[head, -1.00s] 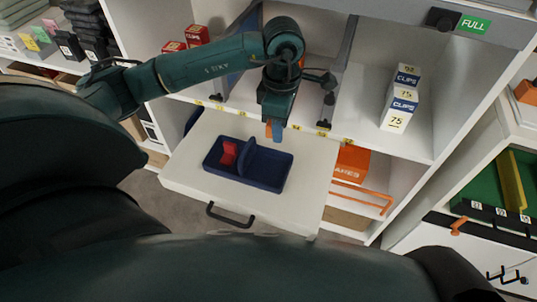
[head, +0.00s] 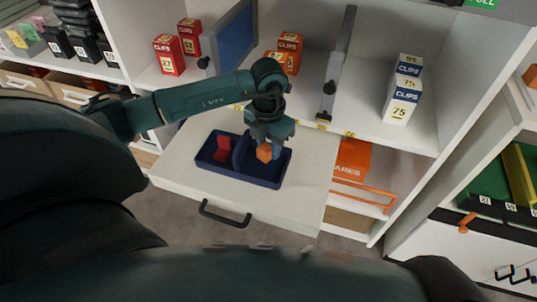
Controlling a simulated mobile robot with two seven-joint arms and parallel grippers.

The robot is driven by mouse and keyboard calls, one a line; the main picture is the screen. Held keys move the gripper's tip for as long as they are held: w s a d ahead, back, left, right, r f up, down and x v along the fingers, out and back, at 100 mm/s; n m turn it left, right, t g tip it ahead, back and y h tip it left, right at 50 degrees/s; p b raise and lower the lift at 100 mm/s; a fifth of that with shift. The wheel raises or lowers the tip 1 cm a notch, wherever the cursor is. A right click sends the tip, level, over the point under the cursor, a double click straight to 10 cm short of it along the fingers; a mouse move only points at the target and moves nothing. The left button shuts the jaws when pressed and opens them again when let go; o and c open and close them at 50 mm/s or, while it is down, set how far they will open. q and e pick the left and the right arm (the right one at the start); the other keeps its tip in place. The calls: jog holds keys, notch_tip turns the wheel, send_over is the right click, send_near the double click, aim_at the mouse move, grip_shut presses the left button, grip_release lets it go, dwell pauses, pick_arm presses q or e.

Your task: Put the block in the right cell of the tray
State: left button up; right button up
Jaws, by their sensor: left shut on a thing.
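The dark blue tray (head: 233,175) lies on a white pulled-out drawer board and has two cells split by a raised divider. A red block (head: 222,148) lies in its left cell. My left gripper (head: 265,150) reaches down over the tray's right cell, shut on an orange block (head: 264,153). The orange block is over or in the right cell; I cannot tell whether it touches the floor. The gripper hides part of the divider and the cell's back. My right gripper is not in view.
The drawer board (head: 310,185) has free room right of the tray; its black handle (head: 225,213) is at the front. Shelves behind hold red boxes (head: 168,55), orange boxes (head: 290,45), white clips boxes (head: 402,98) and upright dividers (head: 338,70). An orange box (head: 352,160) sits below right.

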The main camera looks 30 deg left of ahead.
aim_at(269, 155)
pick_arm(q)
jog(key=shift+f, duration=1.75)
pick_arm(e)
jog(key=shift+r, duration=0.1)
pick_arm(q)
jog(key=shift+f+b, duration=0.15)
jog(key=shift+b, duration=0.15)
jog(key=o, duration=0.9)
jog(key=shift+o, duration=0.2)
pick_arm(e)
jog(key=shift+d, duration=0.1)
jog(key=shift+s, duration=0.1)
